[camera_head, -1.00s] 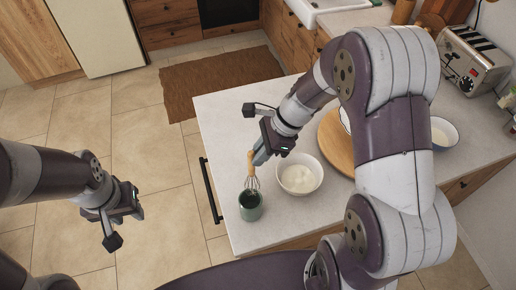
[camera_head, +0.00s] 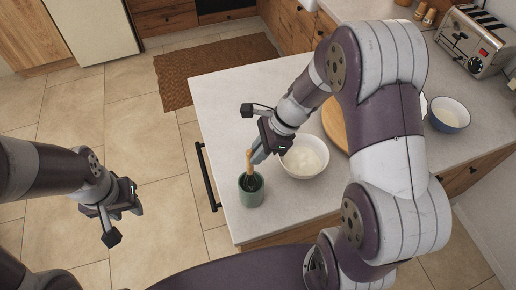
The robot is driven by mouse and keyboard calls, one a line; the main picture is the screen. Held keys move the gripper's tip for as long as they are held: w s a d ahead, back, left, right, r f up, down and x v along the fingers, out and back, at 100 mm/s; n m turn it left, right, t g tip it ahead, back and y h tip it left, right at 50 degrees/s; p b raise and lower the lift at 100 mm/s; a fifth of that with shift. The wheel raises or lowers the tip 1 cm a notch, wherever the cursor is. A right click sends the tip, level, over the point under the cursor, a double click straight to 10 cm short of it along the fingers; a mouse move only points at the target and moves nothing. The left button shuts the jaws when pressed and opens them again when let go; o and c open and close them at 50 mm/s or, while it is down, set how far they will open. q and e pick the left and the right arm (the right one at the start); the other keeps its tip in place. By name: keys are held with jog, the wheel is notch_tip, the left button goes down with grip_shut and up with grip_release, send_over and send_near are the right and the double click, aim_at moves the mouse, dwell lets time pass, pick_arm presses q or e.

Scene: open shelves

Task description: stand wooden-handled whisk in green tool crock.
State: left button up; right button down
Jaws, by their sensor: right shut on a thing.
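The green tool crock (camera_head: 250,194) stands upright near the counter's left front corner. The wooden-handled whisk (camera_head: 250,159) is upright with its handle up and its wire end down inside the crock's mouth; the lower wires are hidden by the crock wall. My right gripper (camera_head: 257,157) is shut on the whisk's handle, just above the crock. My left gripper (camera_head: 137,207) hangs over the floor to the left, away from the counter; its finger gap is too small to make out.
A white bowl (camera_head: 304,158) with pale contents stands close right of the crock. A round wooden board (camera_head: 335,124) lies behind my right arm. A blue-rimmed bowl (camera_head: 448,115) and a toaster (camera_head: 474,42) are further right. The counter's back left (camera_head: 225,95) is clear.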

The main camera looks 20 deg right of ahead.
jog(key=shift+f, duration=0.15)
jog(key=c, duration=1)
grip_release()
jog(key=shift+w, duration=0.1)
jog(key=shift+c, duration=0.2)
jog(key=p+v, duration=0.3)
jog(key=v, duration=0.9)
jog(key=shift+r+p, duration=0.3)
jog(key=shift+p, duration=0.05)
jog(key=shift+d, duration=0.15)
